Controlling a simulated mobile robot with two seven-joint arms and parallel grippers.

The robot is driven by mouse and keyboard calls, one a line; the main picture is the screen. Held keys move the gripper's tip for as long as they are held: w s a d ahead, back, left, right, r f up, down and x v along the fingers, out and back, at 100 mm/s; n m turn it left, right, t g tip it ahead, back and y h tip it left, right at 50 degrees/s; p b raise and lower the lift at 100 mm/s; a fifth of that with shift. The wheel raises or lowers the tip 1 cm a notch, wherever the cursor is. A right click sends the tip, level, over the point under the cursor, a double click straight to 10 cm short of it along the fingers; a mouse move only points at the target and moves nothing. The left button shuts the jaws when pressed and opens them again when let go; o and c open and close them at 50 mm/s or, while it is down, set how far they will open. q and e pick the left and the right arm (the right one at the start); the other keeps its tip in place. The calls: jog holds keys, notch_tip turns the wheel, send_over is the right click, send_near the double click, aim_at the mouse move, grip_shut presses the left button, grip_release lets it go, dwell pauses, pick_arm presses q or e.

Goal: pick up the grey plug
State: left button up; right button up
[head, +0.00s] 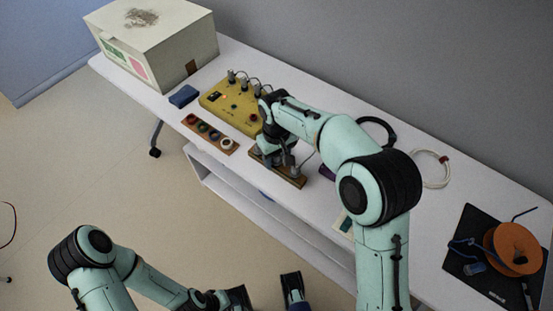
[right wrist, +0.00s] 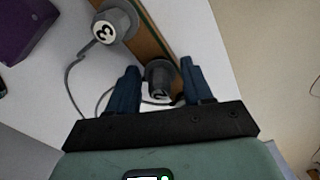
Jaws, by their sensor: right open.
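Two grey plugs stand on a wooden strip (head: 292,181) in front of the yellow box. In the right wrist view, a grey plug marked 2 (right wrist: 159,76) lies between the fingertips of my right gripper (right wrist: 160,80), which is open, with a gap on both sides. A grey plug marked 3 (right wrist: 116,24) stands further up and left, outside the fingers. In the head view my right gripper (head: 276,150) is over the strip and partly hides the plugs. My left gripper (head: 240,297) is low in the head view, away from the table; its jaws are unclear.
The yellow box (head: 228,103) has several grey plugs with leads along its back. A wooden strip with coloured rings (head: 209,134) and a blue block (head: 183,96) lie left. A cable coil (head: 447,168) and an orange spool (head: 515,246) on a black mat (head: 463,267) are right.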

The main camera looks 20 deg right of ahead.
jog(key=c, duration=0.9)
pick_arm(q)
jog(key=shift+g, duration=0.4)
jog(key=r+p, duration=0.1)
jog(key=s+r+p, duration=0.1)
jog(key=p, duration=0.1)
jog(key=r+p, duration=0.1)
jog(key=p, duration=0.1)
jog(key=shift+s+r, duration=0.35)
jog(key=shift+r, duration=0.05)
pick_arm(e)
notch_tip(320, 180, up, 20)
jog(key=shift+f, duration=0.1)
pick_arm(q)
jog(key=shift+r, duration=0.1)
jog(key=r+p, duration=0.2)
jog(key=w+r+p, duration=0.1)
jog(key=r+p, duration=0.1)
jog(key=shift+w, duration=0.15)
pick_arm(e)
notch_tip(320, 180, up, 4)
